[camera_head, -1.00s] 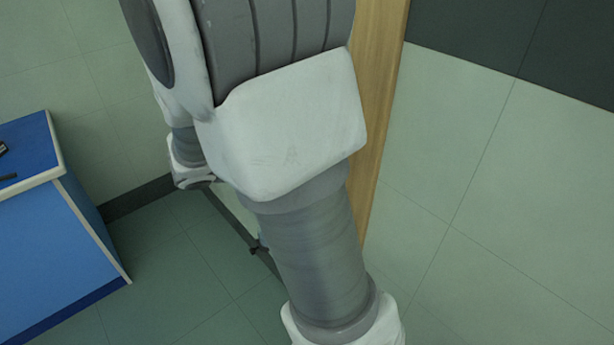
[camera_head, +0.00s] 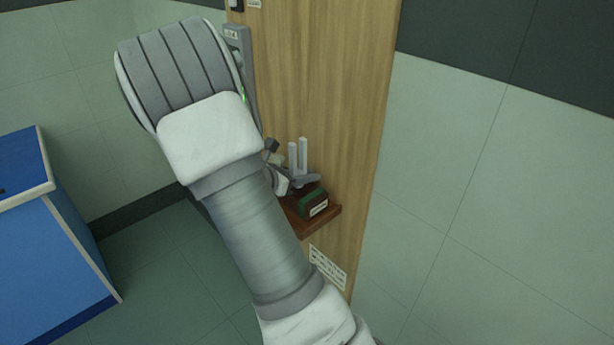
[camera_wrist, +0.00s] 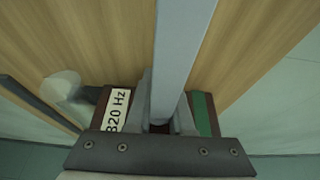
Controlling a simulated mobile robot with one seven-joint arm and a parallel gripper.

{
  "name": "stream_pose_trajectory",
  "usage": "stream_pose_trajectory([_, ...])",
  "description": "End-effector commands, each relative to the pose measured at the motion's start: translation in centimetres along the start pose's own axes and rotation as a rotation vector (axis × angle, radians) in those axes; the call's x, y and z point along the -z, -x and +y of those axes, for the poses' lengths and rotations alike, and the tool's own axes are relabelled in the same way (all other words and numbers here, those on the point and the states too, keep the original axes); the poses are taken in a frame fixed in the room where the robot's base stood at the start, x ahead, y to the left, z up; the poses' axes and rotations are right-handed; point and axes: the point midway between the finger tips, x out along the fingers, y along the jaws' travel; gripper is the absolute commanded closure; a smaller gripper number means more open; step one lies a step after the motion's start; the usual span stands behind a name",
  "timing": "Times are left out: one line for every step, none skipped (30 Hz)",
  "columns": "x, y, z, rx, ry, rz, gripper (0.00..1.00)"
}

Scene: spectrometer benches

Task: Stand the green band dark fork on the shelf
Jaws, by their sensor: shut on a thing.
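The tuning fork has pale grey upright prongs (camera_head: 298,156) and a dark brown box with a green band (camera_head: 313,200). In the wrist view, one broad grey prong (camera_wrist: 184,45) rises between my fingers. A "320 Hz" label (camera_wrist: 117,110) shows left of them and the green band (camera_wrist: 203,113) right. My gripper (camera_head: 304,180) is shut on the fork, low on its prongs, just above the box. The brown shelf (camera_head: 334,215) is directly below the box. I cannot tell whether the box rests on it or hovers slightly.
The shelf juts from a tall wooden panel (camera_head: 330,90) with a grey handle (camera_head: 238,45) and a printed notice (camera_head: 328,266). A pale rounded thing (camera_wrist: 62,86) is left of the fork in the wrist view. A blue bench (camera_head: 40,250) stands left, with open floor between.

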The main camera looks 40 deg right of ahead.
Motion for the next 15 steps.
stream_pose_trajectory([-0.03,-0.02,0.01,0.000,-0.001,-0.001,1.00])
stream_pose_trajectory([-0.05,-0.02,0.01,0.000,-0.002,-0.001,1.00])
stream_pose_trajectory([-0.06,0.00,0.02,0.000,-0.002,-0.001,1.00])
stream_pose_trajectory([-0.07,0.00,0.02,0.000,-0.002,-0.001,1.00])
stream_pose_trajectory([-0.07,0.00,0.01,0.000,-0.002,-0.001,1.00])
stream_pose_trajectory([-0.07,0.01,0.02,0.000,-0.002,-0.001,1.00])
stream_pose_trajectory([-0.04,-0.01,0.01,0.000,-0.002,-0.001,1.00])
stream_pose_trajectory([0.04,-0.04,0.01,0.000,-0.002,-0.001,1.00])
stream_pose_trajectory([0.19,-0.10,0.01,0.000,-0.002,-0.001,1.00])
stream_pose_trajectory([0.30,-0.14,0.02,0.000,-0.001,-0.001,1.00])
stream_pose_trajectory([0.39,-0.18,0.02,0.000,-0.001,-0.001,1.00])
stream_pose_trajectory([0.31,-0.11,0.01,-0.001,-0.001,0.000,0.73])
stream_pose_trajectory([0.29,-0.10,0.00,-0.001,-0.001,0.000,0.68])
stream_pose_trajectory([0.29,-0.10,0.00,0.000,-0.001,0.000,0.62])
stream_pose_trajectory([0.29,-0.10,0.00,0.000,-0.001,0.000,0.55])
